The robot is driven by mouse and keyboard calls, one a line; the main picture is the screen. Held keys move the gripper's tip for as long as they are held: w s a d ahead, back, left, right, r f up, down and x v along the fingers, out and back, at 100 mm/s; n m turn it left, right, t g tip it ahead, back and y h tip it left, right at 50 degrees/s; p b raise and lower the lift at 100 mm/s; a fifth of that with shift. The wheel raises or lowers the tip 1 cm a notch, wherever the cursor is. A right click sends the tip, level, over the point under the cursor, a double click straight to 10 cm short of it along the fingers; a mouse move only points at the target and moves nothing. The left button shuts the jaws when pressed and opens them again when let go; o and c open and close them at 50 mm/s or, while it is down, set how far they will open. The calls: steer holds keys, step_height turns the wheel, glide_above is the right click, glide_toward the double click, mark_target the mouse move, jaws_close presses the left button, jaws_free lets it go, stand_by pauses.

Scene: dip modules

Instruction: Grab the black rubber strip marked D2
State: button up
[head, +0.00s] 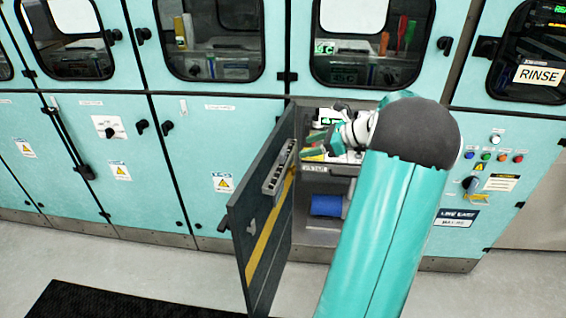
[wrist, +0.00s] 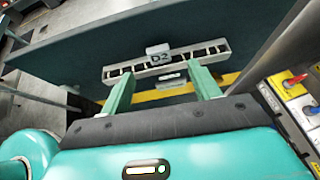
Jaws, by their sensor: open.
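The D2 label (wrist: 157,55) sits on a pale grey rail with dark slots (wrist: 215,49), mounted on the inner face of an open dark door. The rail also shows on the door in the head view (head: 279,167). I cannot clearly make out a black rubber strip apart from the dark slots. My gripper (wrist: 160,70) is open and empty, its two green fingers spread towards the rail, one on each side of the label. Contact cannot be told. In the head view my gripper (head: 306,148) is at the cabinet opening, right of the rail.
The dark door (head: 262,225) stands swung out from the teal cabinet. Inside the opening are a blue cylinder (head: 327,205) and a shelf with small items. At the wrist view's right edge are yellow-and-grey modules with a red knob (wrist: 294,79). A black mat (head: 120,300) lies on the floor.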

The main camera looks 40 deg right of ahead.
mark_target(286, 152)
steer(key=x, duration=0.7)
steer(key=shift+w+a+f, duration=0.1)
steer(key=shift+w+a, duration=0.1)
steer(key=shift+a, duration=0.1)
steer(key=c, duration=1.1)
